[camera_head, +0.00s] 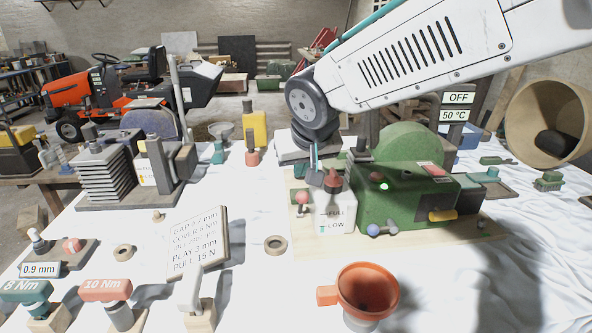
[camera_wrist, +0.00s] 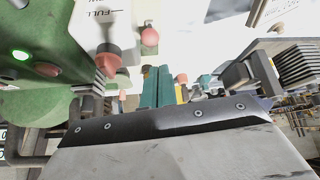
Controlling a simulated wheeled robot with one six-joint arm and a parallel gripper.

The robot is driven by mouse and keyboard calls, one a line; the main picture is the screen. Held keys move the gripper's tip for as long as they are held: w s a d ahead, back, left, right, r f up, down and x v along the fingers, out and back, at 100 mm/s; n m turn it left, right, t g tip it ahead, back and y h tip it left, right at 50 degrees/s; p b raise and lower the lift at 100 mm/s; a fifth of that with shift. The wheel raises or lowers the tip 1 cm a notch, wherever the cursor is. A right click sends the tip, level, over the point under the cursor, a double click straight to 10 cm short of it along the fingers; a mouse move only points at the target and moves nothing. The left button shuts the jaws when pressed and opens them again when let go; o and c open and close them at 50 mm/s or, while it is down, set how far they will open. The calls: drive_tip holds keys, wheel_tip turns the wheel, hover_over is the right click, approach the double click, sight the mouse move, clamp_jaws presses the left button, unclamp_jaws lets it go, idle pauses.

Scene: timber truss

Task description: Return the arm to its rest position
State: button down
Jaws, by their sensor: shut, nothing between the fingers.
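My gripper (camera_head: 314,160) hangs at the end of my white arm in the head view, low over the back of the white-covered table. It is just behind the white FULL/LOW container (camera_head: 333,218) and left of the green machine (camera_head: 392,195). In the wrist view, its teal fingers (camera_wrist: 156,86) are together with nothing between them. The container also shows in the wrist view (camera_wrist: 100,22). I cannot tell whether the fingertips touch anything. The arm reaches in from the upper right.
An orange funnel (camera_head: 368,289) stands at the front. A stack of plates (camera_head: 103,176) is at the left, a large drum (camera_head: 545,120) at the right.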

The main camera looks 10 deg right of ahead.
drive_tip(key=s+d+g, duration=0.1)
drive_tip(key=s+d, duration=0.5)
drive_tip(key=s, duration=0.3)
drive_tip(key=s+d+f+m+g, duration=0.1)
drive_tip(key=s+d+g, duration=0.1)
drive_tip(key=s+d, duration=0.3)
drive_tip(key=s+d+f+g, duration=0.1)
drive_tip(key=s+d, duration=0.5)
drive_tip(key=s, duration=0.7)
drive_tip(key=shift+d+m+g+h, duration=0.3)
drive_tip(key=shift+m+g, duration=0.1)
drive_tip(key=shift+g, duration=0.2)
idle(0.5)
